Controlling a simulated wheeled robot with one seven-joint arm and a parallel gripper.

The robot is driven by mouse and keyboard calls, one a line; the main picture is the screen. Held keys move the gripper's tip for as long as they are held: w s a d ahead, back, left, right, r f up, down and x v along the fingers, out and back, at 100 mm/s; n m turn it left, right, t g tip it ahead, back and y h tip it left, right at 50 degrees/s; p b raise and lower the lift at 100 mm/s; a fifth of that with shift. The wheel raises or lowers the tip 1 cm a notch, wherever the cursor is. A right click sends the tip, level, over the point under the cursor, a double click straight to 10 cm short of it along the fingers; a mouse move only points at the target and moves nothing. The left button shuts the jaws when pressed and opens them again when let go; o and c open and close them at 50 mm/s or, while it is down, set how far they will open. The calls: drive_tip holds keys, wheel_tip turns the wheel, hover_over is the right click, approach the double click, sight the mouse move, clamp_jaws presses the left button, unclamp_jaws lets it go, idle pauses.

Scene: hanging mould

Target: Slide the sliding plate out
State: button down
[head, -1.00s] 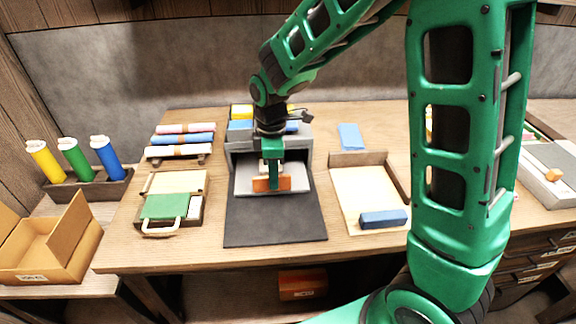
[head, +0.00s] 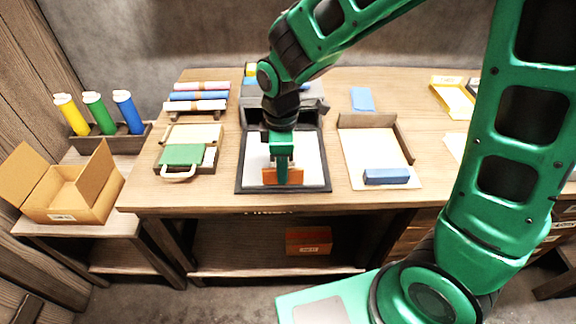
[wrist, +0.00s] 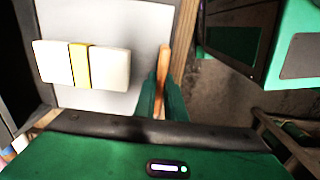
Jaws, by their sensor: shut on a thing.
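The sliding plate (head: 310,158) is a pale grey sheet with an orange handle (head: 297,175) at its front edge. It lies out in front of the dark grey press (head: 312,110), over the black base (head: 241,180), whose rim shows around it. My gripper (head: 282,178) points down and is shut on the orange handle. In the wrist view the plate (wrist: 140,35) carries a white block with a yellow band (wrist: 80,63). The handle (wrist: 164,65) stands between the green fingers there. My gripper hides part of the plate in the head view.
Left of the press are a green-and-tan case (head: 183,155) and rolls on a rack (head: 198,97). To the right is a tray (head: 375,146) with a blue block (head: 386,176). An open cardboard box (head: 72,188) stands at the left. The table's front edge is close.

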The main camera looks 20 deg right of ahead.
drive_tip(key=shift+s+a, duration=0.25)
drive_tip(key=c, duration=1.8)
unclamp_jaws()
drive_tip(key=shift+s+r, duration=0.1)
drive_tip(key=shift+s, duration=0.05)
drive_tip(key=shift+d, duration=0.15)
drive_tip(key=shift+d, duration=0.1)
wheel_tip(320, 180, up, 11)
drive_tip(key=shift+f, duration=0.2)
